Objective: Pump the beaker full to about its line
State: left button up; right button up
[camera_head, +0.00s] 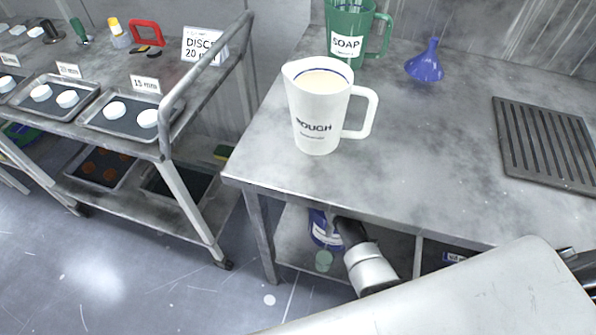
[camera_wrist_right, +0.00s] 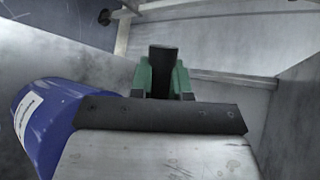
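The white beaker (camera_head: 316,110), labelled ROUGH, stands upright on the grey table near its left front corner, handle to the right. Pale cream liquid (camera_head: 321,83) fills it close to the dark blue line inside its rim. A blue container (camera_head: 322,230) with a white label is under the table; a blue container (camera_wrist_right: 48,120) also shows at the left of the right wrist view. My right arm reaches under the table. In the wrist view its green-fingered gripper (camera_wrist_right: 163,75) appears closed on a black upright handle (camera_wrist_right: 163,58); what it belongs to is hidden. My left gripper is not in view.
A green SOAP jug (camera_head: 348,25), a blue funnel (camera_head: 426,64) and a dark slatted rack (camera_head: 550,140) are on the table (camera_head: 420,165). A metal cart (camera_head: 165,100) with trays of discs stands left. The table's middle is clear.

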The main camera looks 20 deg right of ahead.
jog(key=o, duration=0.4)
jog(key=shift+s+d+r, duration=0.1)
jog(key=shift+s+r, duration=0.05)
jog(key=shift+s, duration=0.2)
jog(key=p+v, duration=0.3)
jog(key=v, duration=0.7)
jog(key=shift+s, duration=0.1)
